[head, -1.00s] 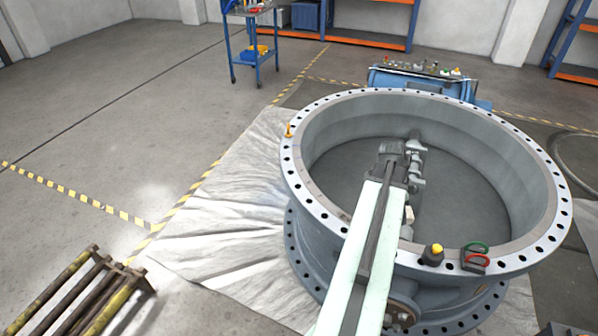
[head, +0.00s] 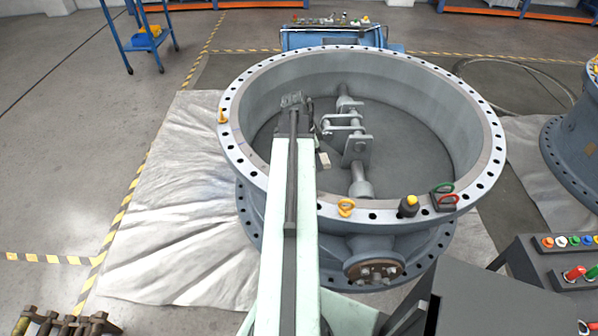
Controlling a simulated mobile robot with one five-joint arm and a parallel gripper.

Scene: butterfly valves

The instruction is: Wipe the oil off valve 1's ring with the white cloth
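A large grey valve stands in the middle, its flat ring (head: 480,185) facing up with bolt holes all round; no number is legible on it. My arm reaches over the ring's near left part and hides some of it. The dark end of my arm, with my gripper (head: 309,125), is over the valve's opening. The fingers are too small and covered to tell open from shut. A small pale block (head: 323,160) shows beside the arm; I cannot tell whether it is the white cloth. I cannot make out oil on the ring for certain.
Yellow lifting eyes (head: 346,207), a yellow-topped dark fitting (head: 408,206) and red and green shackles (head: 446,198) sit on the ring. A second valve (head: 575,140) stands at right, a control panel (head: 567,258) at lower right, a blue trolley (head: 143,40) at upper left.

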